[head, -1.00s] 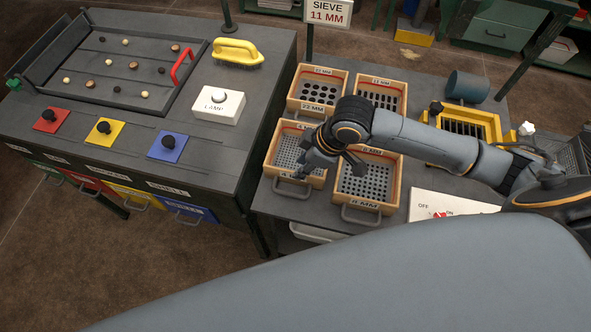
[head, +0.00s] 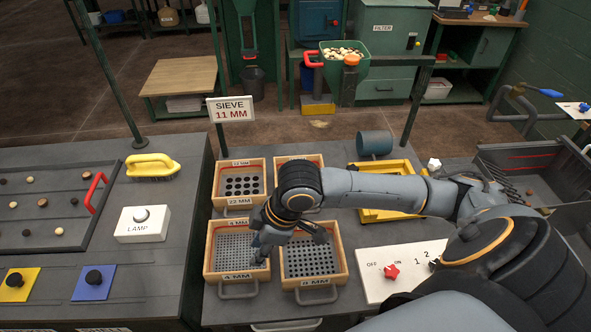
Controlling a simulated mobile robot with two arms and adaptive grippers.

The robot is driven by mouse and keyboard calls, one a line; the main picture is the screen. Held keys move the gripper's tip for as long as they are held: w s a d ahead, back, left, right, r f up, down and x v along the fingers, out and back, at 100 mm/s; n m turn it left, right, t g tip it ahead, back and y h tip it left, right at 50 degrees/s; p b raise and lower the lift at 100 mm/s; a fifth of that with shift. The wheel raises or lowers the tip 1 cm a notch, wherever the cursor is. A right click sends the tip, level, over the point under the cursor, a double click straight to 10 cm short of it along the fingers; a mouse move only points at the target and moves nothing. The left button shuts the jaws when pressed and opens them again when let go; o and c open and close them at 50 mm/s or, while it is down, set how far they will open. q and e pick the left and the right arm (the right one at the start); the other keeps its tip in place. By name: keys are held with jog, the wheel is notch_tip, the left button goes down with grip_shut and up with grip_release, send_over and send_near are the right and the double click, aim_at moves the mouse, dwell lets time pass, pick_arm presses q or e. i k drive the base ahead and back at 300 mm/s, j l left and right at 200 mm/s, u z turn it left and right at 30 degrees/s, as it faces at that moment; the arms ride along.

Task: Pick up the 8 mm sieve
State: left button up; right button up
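The 8 mm sieve (head: 311,261) is a square wooden-framed tray with a dark perforated plate and a grey front handle. It sits on the grey table, at the front right of a group of similar sieves. My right gripper (head: 290,240) is above the near sieves, over the back left part of the 8 mm sieve and the right side of the 4 mm sieve (head: 233,243). Its fingers are spread apart with nothing visible between them. It hides part of the 8 mm sieve's back rim. My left gripper is not in view.
A 22 mm sieve (head: 240,183) stands behind the 4 mm one; another sieve behind is mostly covered by my arm. A white switch panel (head: 405,268) lies to the right. A sign (head: 231,109) reads SIEVE 11 MM.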

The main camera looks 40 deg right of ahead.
aim_at(305, 265)
jog(key=z, duration=1.3)
